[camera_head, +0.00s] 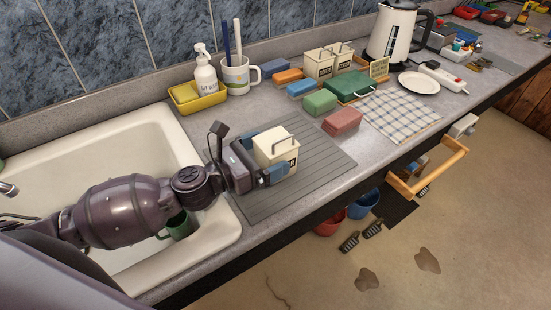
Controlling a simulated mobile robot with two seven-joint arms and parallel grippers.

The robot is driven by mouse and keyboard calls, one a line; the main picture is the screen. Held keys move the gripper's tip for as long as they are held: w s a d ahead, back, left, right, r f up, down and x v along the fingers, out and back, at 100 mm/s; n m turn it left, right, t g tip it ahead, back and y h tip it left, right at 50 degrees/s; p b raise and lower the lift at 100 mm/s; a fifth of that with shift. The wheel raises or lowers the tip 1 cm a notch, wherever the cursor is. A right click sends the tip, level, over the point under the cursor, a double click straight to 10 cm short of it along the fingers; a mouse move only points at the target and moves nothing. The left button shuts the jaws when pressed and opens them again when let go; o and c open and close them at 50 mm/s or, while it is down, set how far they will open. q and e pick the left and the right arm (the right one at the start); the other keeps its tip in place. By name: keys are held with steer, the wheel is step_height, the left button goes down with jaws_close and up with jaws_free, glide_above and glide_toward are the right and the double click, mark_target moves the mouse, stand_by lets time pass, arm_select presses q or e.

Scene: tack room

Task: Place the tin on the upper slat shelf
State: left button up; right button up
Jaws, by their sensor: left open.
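A cream tin (274,147) with a grey handle on its lid stands upright on the grey ribbed draining mat (325,160) beside the sink. Dark lettering shows on its right-hand side. My left gripper (262,172) is open at the near side of this tin, with a blue-grey finger close against the tin's lower front. The gripper hides part of the tin, and I cannot tell whether the fingers touch it. Two similar cream tins, one (319,64) and another (343,55), stand by the wall. I cannot identify the upper slat shelf in this view. My right gripper is not in view.
The white sink (128,138) with a green mug (178,226) is at left. A yellow caddy (197,100), a pen mug (237,75), coloured boxes, a checked cloth (402,113) and a kettle (396,32) occupy the counter. A wooden frame (430,178) juts out below its front edge.

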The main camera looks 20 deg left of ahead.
arm_select(q)
steer(key=shift+w+d, duration=0.45)
steer(key=shift+w, duration=0.1)
steer(key=c, duration=1.4)
